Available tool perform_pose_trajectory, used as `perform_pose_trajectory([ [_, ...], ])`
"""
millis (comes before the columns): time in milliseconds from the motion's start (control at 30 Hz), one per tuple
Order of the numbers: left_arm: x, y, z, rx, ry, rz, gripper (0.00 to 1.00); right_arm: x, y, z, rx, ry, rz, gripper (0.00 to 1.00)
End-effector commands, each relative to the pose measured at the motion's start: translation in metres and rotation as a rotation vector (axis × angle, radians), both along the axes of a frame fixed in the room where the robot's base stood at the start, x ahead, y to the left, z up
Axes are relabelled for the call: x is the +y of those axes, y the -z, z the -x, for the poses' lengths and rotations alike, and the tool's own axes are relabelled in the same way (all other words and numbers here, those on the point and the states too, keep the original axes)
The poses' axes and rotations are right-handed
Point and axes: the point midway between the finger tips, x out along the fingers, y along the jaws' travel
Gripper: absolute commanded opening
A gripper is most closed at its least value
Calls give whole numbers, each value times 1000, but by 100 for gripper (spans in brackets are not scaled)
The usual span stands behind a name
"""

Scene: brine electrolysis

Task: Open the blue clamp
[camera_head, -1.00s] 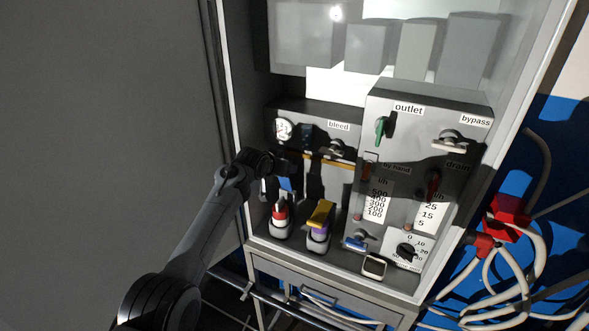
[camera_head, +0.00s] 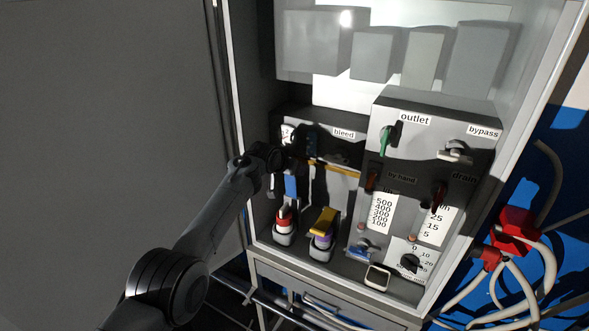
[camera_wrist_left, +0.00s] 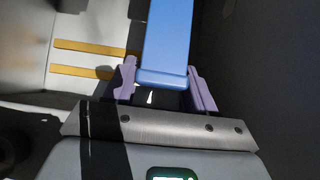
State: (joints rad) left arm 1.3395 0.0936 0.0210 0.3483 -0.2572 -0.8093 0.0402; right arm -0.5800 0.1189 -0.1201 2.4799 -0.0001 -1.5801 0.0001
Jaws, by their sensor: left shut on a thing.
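The blue clamp shows as a blue bar (camera_head: 291,184) inside the cabinet, above the red-topped part at the lower left. In the left wrist view a long blue piece (camera_wrist_left: 167,40) runs up the picture, its end lying between two pale purple fingers. My left gripper (camera_head: 279,162) reaches in from the left at the upper end of the blue bar. It also shows in the left wrist view (camera_wrist_left: 164,92), shut on the blue piece. The clamp's far end and base are hidden. My right gripper is not in view.
A red-topped part (camera_head: 283,221) and a yellow and purple part (camera_head: 322,225) stand below the gripper. The grey outlet and bypass panel (camera_head: 420,151) rises to the right. The cabinet's left side wall is close to my arm. Red fittings with hoses (camera_head: 515,229) are outside right.

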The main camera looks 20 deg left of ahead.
Motion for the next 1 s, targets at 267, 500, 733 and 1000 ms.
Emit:
perform_pose_trajectory([
  [267,2,8,2,10,-3,0,0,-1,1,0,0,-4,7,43],
  [500,2,8,1,10,-2,0,70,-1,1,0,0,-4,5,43],
  [733,1,4,1,5,-1,-1,77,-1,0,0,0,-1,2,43],
  [1000,2,1,1,2,-1,0,77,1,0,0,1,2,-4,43],
])
